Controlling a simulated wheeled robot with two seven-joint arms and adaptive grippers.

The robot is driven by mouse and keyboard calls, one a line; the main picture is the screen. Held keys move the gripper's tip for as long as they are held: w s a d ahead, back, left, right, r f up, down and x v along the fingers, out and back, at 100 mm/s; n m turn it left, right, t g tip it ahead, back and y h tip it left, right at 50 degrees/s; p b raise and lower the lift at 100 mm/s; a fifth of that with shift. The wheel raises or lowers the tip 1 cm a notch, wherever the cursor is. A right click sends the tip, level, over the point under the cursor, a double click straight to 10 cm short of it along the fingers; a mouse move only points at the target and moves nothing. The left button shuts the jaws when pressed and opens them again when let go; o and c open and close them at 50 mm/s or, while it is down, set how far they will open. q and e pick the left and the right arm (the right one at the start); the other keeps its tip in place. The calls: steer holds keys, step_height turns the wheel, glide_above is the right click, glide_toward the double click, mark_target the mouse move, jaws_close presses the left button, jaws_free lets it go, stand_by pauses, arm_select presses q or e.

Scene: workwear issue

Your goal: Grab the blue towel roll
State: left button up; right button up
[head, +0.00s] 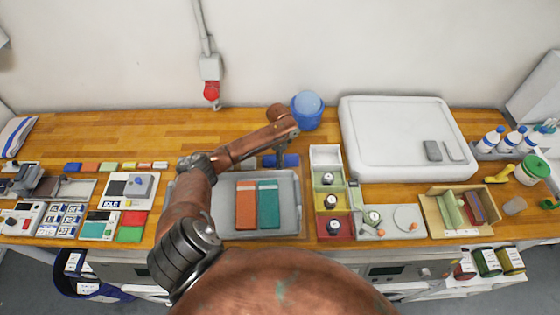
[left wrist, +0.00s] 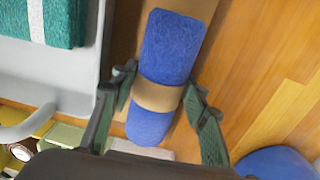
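The blue towel roll (head: 284,160) lies on the wooden counter behind the grey tray, partly hidden by my left arm in the head view. In the left wrist view the roll (left wrist: 170,45) is blue with a tan band around its middle. My left gripper (left wrist: 160,80) is open, with one finger on each side of the roll near the band. Whether the fingers touch the roll cannot be told. In the head view the left fingers cannot be made out clearly. My right gripper is not in view.
The grey tray (head: 298,205) holds an orange and a teal folded cloth beside the roll. A blue round container (head: 307,112) stands just behind it. A column of coloured bins (head: 326,157) stands to the right.

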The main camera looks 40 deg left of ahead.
arm_select(q)
steer(key=c, duration=0.7)
steer(key=shift+c, duration=0.2)
